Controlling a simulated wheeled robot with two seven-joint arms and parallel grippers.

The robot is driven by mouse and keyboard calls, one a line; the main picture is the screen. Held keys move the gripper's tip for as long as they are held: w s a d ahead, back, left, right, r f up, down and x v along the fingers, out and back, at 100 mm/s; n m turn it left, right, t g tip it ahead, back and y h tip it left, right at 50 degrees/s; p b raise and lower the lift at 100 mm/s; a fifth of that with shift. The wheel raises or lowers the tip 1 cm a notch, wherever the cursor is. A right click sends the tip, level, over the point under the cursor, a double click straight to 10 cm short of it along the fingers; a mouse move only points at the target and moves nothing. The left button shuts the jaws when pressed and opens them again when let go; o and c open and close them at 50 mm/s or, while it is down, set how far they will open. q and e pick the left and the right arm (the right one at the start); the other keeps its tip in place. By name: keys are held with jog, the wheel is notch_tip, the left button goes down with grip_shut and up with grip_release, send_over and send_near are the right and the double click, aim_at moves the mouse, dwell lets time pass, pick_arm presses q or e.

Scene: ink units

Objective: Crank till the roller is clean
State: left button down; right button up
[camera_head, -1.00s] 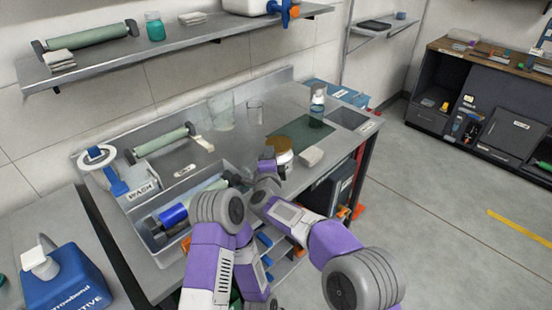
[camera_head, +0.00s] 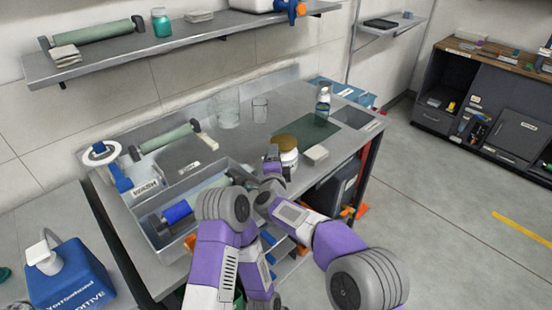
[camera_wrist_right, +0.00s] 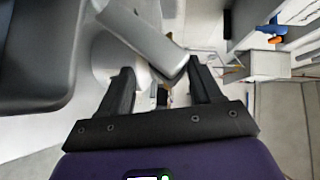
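A wash trough (camera_head: 160,238) on the metal bench holds a roller (camera_head: 207,190) with a blue end piece (camera_head: 178,212). The roller's right end and any crank there are hidden behind my arms. My right gripper (camera_head: 273,160) is near the trough's right end, beside a brown-lidded jar (camera_head: 288,158). In the right wrist view the right gripper's fingers (camera_wrist_right: 163,88) stand apart. A grey angled bar (camera_wrist_right: 143,38) lies just beyond them, and I cannot tell whether they touch it. My left arm reaches over the trough, but its gripper cannot be made out.
A blue container (camera_head: 68,275) is at lower left.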

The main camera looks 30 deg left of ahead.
jog(key=shift+s+f, duration=0.1)
jog(key=shift+f, duration=0.35)
jog(key=shift+s+d+b, duration=0.15)
jog(key=shift+s+b, duration=0.3)
jog(key=r+b+v, duration=0.1)
jog(key=b+v, duration=0.1)
jog(key=v, duration=0.4)
jog(key=shift+s+d, duration=0.2)
